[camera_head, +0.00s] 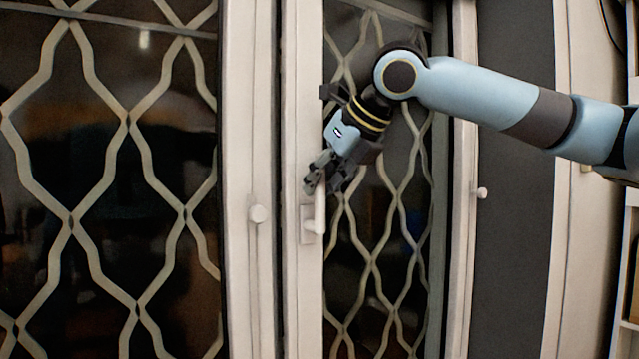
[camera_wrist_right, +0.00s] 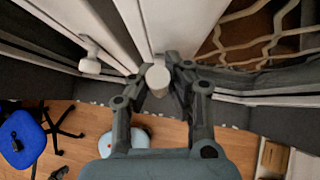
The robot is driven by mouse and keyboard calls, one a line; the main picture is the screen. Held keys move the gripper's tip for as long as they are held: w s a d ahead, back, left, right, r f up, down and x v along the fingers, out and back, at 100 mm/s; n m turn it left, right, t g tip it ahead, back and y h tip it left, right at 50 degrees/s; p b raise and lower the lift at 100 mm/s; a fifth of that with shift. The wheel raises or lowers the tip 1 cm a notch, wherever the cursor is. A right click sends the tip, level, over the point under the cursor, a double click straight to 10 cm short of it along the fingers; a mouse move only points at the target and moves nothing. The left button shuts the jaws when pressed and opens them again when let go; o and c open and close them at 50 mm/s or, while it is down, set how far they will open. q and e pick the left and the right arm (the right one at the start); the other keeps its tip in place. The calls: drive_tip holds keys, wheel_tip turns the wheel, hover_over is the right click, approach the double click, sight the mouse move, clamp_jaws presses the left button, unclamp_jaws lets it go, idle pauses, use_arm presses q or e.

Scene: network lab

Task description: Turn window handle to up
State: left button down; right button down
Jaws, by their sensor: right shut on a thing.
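The white window handle (camera_head: 320,214) is on the pale frame of the right window, in front of its mounting plate (camera_head: 307,226). Its lever stands roughly upright, with its upper end at my fingers. My right gripper (camera_head: 318,180) comes down from the upper right and is shut on that upper end. In the right wrist view the handle's round white end (camera_wrist_right: 157,78) sits between the two dark fingers (camera_wrist_right: 158,85). The fingers hide part of the lever. My left gripper is not in view.
Lattice grilles (camera_head: 130,125) cover the dark panes. The right wrist view shows a blue chair (camera_wrist_right: 22,140) on the wooden floor at the lower left.

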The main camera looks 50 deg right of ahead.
drive_tip(key=c, duration=1.3)
unclamp_jaws()
drive_tip(key=shift+a+f, duration=0.15)
drive_tip(key=shift+a, duration=0.15)
drive_tip(key=shift+o, duration=0.2)
drive_tip(key=shift+d+r, duration=0.15)
drive_tip(key=shift+r, duration=0.05)
wheel_tip(320, 180, up, 10)
drive_tip(key=shift+f, duration=0.15)
